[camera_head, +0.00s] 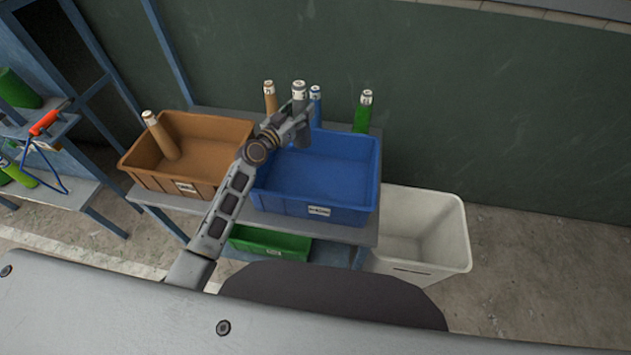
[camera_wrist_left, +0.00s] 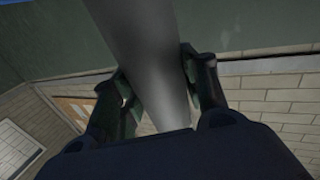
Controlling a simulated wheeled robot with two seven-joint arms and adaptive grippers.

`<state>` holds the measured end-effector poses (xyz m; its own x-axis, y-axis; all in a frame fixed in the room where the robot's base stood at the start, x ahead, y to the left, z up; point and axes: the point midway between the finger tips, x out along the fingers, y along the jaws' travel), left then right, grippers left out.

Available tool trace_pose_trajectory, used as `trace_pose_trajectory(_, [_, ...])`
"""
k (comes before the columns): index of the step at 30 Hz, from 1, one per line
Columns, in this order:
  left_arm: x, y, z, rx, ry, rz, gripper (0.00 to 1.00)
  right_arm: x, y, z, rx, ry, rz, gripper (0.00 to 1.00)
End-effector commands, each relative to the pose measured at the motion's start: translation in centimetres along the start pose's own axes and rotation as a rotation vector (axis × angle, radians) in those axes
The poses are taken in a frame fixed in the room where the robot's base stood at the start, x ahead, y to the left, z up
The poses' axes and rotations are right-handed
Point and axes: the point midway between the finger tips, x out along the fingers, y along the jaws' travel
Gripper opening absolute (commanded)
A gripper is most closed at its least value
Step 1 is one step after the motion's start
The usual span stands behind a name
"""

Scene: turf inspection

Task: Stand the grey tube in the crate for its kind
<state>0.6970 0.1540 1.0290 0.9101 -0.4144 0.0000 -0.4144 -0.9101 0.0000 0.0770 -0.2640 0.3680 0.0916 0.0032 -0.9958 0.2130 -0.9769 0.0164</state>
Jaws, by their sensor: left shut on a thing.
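A grey tube (camera_head: 299,93) with a pale top stands out roughly upright above my left gripper (camera_head: 298,122). My left gripper is shut on it, over the back part of the blue crate (camera_head: 308,207) in the head view. In the left wrist view the grey tube (camera_wrist_left: 150,55) runs between the two fingers (camera_wrist_left: 160,88). A brown crate (camera_head: 197,128) stands left of the blue one, with a tilted brown tube (camera_head: 162,137) in it. A green crate (camera_head: 270,243) sits on a lower shelf. My right gripper is not in view.
A brown tube (camera_head: 270,97), a blue tube (camera_head: 315,105) and a green tube (camera_head: 363,112) stand behind the blue crate. A white bin (camera_head: 425,235) stands right of the table. A side shelf (camera_head: 65,188) at left holds green things and a red-handled tool (camera_head: 47,122).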

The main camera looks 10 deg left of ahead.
Motion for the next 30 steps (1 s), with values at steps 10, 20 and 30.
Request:
trace_pose_trajectory(10, [0.0, 0.0, 2.4, -0.001, -0.002, 0.001, 0.21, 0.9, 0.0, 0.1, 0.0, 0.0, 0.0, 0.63])
trace_pose_trajectory(20, [0.0, 0.0, 5.9, -0.002, -0.001, 0.0, 0.21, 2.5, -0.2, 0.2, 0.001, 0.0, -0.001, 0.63])
trace_pose_trajectory(30, [0.0, 0.0, 6.2, -0.001, 0.0, 0.0, 0.21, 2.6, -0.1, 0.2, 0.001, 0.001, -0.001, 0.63])
